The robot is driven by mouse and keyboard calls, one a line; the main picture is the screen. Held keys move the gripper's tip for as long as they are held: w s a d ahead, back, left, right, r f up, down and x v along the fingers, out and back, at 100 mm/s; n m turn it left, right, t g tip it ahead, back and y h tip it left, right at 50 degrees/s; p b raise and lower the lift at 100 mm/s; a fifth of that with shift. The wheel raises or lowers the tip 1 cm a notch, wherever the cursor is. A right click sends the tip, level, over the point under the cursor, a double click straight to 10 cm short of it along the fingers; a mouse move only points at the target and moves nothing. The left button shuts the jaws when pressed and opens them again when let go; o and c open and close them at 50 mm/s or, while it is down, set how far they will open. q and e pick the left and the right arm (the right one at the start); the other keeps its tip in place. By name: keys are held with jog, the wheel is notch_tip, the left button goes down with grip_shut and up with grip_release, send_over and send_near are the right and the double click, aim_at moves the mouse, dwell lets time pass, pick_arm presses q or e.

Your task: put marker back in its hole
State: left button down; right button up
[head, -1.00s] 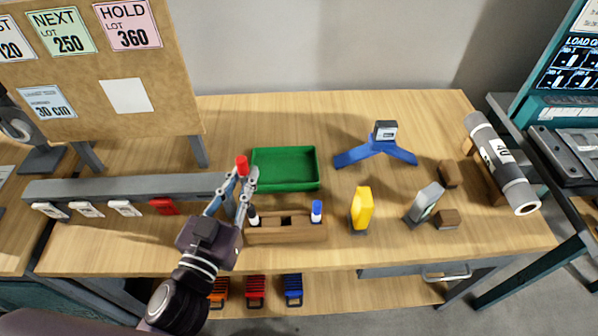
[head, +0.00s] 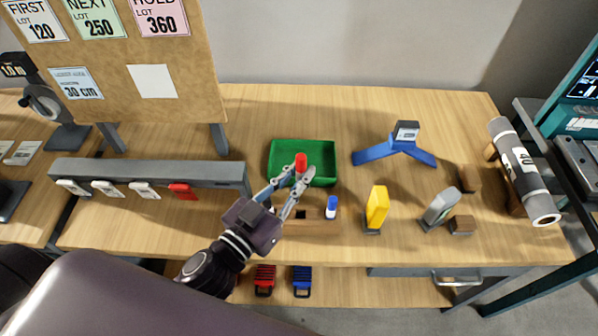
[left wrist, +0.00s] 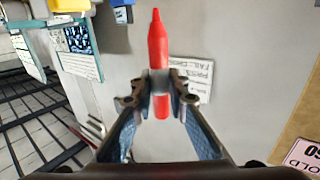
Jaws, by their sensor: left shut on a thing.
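A red marker (head: 300,163) is held by my left gripper (head: 299,177), above the wooden marker block in the picture. In the left wrist view the red marker (left wrist: 158,45) sits between the two fingertips (left wrist: 158,82), its length running up the picture. The wooden block (head: 318,228) lies on the bench, its left part hidden behind the gripper. A blue-capped marker (head: 331,206) stands upright at its right end. A dark hole (head: 311,212) shows beside it, to the left. My right gripper is not in view.
A green tray (head: 325,153) lies behind the block. A yellow object (head: 377,206) and a grey object (head: 440,206) stand to the right. A blue stand (head: 378,155) is farther back. A grey rail (head: 150,173) with several tags runs along the left.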

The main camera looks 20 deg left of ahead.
pick_arm(q)
jog(key=shift+f+b, duration=2.9)
jog(key=shift+f, duration=0.75)
jog(key=shift+f+b, duration=0.3)
jog(key=shift+f, duration=0.1)
jog(key=shift+p, duration=0.6)
jog(key=shift+f+b, duration=0.5)
jog(key=shift+f, duration=0.15)
jog(key=shift+f+b, duration=1.85)
jog(key=shift+f, duration=0.85)
